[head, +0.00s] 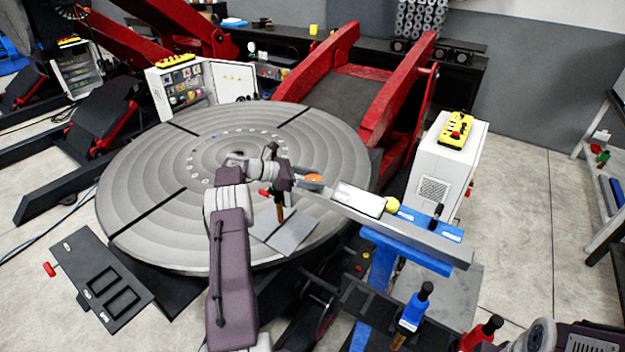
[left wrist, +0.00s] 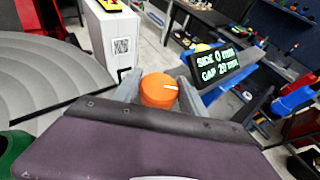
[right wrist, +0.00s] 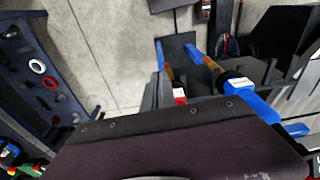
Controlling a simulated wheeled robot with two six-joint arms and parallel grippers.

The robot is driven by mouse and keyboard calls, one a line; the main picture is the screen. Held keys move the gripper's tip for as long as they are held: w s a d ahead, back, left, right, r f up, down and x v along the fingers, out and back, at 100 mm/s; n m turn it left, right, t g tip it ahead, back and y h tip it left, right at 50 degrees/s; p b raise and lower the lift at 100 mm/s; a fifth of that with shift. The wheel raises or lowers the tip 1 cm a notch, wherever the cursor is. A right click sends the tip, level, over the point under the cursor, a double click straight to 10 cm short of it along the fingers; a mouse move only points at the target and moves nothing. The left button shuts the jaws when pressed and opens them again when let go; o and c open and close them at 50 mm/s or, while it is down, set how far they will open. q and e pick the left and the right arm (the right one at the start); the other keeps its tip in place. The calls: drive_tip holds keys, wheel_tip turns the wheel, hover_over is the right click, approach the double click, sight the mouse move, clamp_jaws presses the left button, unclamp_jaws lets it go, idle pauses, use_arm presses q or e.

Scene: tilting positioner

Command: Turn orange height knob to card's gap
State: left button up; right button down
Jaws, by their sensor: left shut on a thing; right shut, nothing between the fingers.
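The orange height knob (head: 313,179) sits at the left end of a grey bar over the round table. In the left wrist view the knob (left wrist: 158,91) has a white mark on top and stands between my left gripper's fingers (left wrist: 157,88). My left gripper (head: 305,180) is shut on it. A dark display (left wrist: 218,65) beside it shows green text, a SIDE line and a GAP line that seems to read 29 mm. I cannot make out a card with a gap value. My right gripper (right wrist: 163,90) is shut and empty above the floor.
The grooved round table (head: 150,185) fills the middle. The grey bar (head: 430,245) runs right over a blue support, with a yellow knob (head: 392,204) on it. A white cabinet (head: 445,165) stands behind. Blue-handled tools (head: 415,305) stand at the front right.

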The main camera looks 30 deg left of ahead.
use_arm(q)
drive_tip(key=o, duration=1.4)
drive_tip(key=shift+c, duration=0.2)
drive_tip(key=shift+s+a+r+b, duration=0.1)
drive_tip(key=shift+s+a+b, duration=0.15)
drive_tip(key=shift+a+b, duration=0.05)
drive_tip(key=b+v, duration=0.2)
drive_tip(key=v, duration=0.6)
